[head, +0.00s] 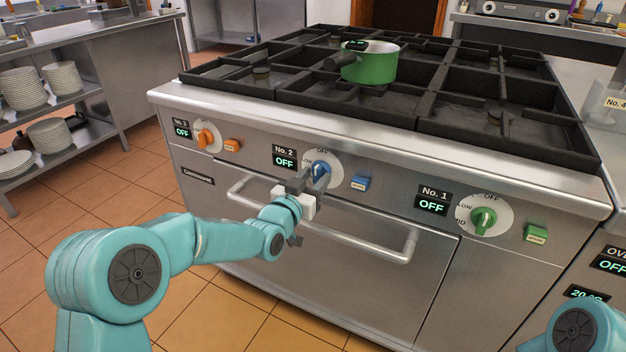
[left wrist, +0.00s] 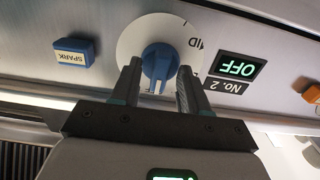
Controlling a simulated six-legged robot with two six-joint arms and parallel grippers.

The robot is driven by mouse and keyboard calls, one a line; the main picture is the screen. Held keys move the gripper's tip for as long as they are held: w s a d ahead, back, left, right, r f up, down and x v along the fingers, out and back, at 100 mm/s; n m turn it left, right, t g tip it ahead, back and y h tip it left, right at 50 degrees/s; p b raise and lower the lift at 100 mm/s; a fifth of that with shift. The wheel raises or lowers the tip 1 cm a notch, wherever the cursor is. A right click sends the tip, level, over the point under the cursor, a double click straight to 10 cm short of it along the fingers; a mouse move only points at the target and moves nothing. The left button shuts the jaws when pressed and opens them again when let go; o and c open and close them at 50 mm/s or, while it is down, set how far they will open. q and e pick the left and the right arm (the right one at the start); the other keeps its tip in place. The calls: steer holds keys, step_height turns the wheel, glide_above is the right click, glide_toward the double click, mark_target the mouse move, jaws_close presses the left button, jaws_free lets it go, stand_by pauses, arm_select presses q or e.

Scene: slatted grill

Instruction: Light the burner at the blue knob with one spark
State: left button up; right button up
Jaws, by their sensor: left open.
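The blue knob (head: 321,169) sits on a white dial on the stove's front panel. Its display (head: 284,162), labelled No. 2, reads OFF. The blue spark button (head: 360,183) is just right of the knob; it also shows in the left wrist view (left wrist: 74,52). My left gripper (head: 309,180) is open at the knob. In the left wrist view its fingers (left wrist: 160,80) stand on either side of the blue knob (left wrist: 159,63); I cannot tell whether they touch it. Part of my right arm shows at the bottom right; its gripper is out of view.
An orange knob (head: 205,137) and a green knob (head: 483,221) flank the blue one, each with its own button; both displays read OFF. A long oven handle (head: 345,236) juts out below the panel. A green pot (head: 371,64) stands on the black grates.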

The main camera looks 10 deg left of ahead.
arm_select(q)
steer(key=shift+c, duration=0.3)
jaws_close()
steer(key=shift+f+n+b, duration=0.15)
steer(key=shift+n+b, duration=0.55)
steer(key=shift+b, duration=0.15)
steer(key=shift+n+b, duration=0.9)
steer(key=shift+n, duration=0.2)
steer(key=shift+n+b, duration=1.05)
steer(key=shift+n, duration=1.05)
